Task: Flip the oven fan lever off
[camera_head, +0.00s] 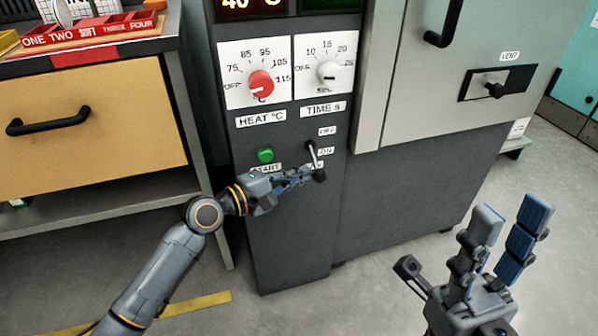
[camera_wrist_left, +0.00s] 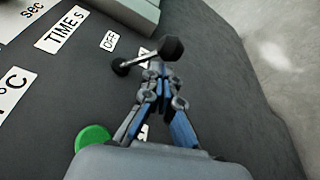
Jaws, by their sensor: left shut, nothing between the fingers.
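The oven fan lever (camera_head: 312,152) is a thin metal rod with a dark knob on the dark control panel. Its rod angles down past the ON label, with the OFF label (camera_head: 327,131) above. In the left wrist view the lever's dark knob (camera_wrist_left: 171,47) shows just beyond my fingertips. My left gripper (camera_head: 303,174) is shut and empty, its tips close beside and under the knob; I cannot tell whether they touch. It also shows in the left wrist view (camera_wrist_left: 160,76). My right gripper (camera_head: 513,222) is open and empty, low at the right, away from the panel.
A green START button (camera_head: 265,155) sits left of the lever. The red HEAT dial (camera_head: 261,84) and white TIME dial (camera_head: 329,72) are above. A vent slider (camera_head: 496,90) is on the oven's right. A drawer cabinet (camera_head: 95,115) stands left. Floor in front is clear.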

